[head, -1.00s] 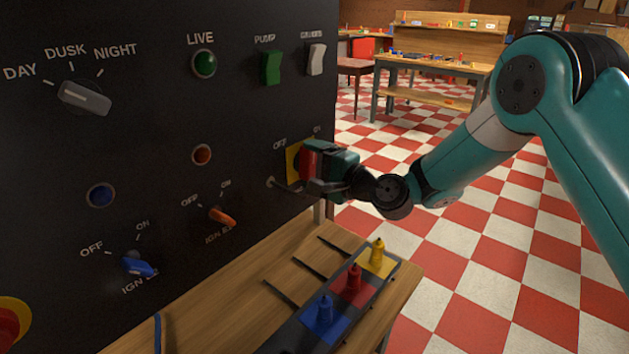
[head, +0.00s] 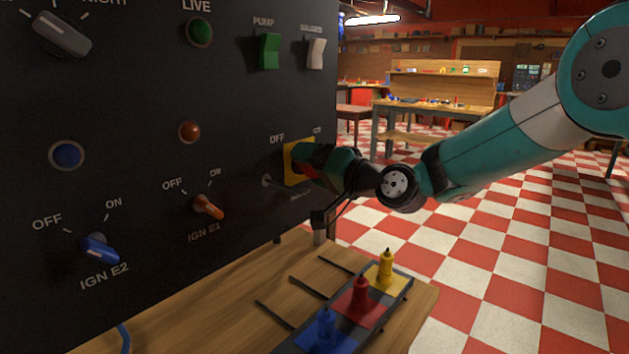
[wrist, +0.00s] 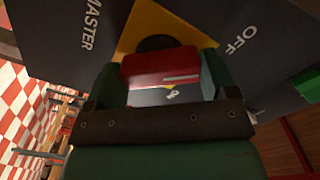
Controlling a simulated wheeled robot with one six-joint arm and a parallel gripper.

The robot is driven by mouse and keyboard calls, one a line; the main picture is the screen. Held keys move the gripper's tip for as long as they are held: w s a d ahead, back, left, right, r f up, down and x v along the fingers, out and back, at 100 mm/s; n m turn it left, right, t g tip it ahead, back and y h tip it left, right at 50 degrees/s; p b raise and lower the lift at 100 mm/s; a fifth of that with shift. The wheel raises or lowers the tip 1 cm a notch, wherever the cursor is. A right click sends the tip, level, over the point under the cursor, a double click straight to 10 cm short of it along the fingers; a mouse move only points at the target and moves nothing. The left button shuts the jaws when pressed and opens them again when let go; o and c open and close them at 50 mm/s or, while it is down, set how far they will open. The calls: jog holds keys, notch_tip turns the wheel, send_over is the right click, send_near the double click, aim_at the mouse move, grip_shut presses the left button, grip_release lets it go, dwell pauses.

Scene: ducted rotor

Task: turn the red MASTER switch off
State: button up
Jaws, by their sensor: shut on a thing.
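The red MASTER switch handle (wrist: 160,66) shows in the wrist view between the two green fingers of my gripper (wrist: 162,75). My gripper is shut on it. Behind the handle is a yellow plate (wrist: 148,25) with a dark round hub. The plate also shows in the head view (head: 291,157), at the right edge of the black panel, where my gripper (head: 312,165) covers most of the handle. The OFF label (wrist: 241,40) lies right of the plate in the wrist view and the MASTER label (wrist: 89,24) lies left. The handle's exact setting is hard to tell.
The black panel (head: 130,125) also carries the orange IGN E1 switch (head: 208,207), the blue IGN E2 switch (head: 99,248) and the green PUMP switch (head: 269,51). Below is a wooden bench (head: 225,300) with a tray of coloured pieces. The checkered floor at right is clear.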

jog(key=shift+n+b, duration=0.4)
jog(key=shift+n, duration=0.1)
jog(key=o, duration=0.8)
jog(key=shift+o, duration=0.2)
jog(key=b+v, duration=0.4)
jog(key=v, duration=1.3)
jog(key=shift+s, duration=0.25)
jog(key=shift+d, duration=0.15)
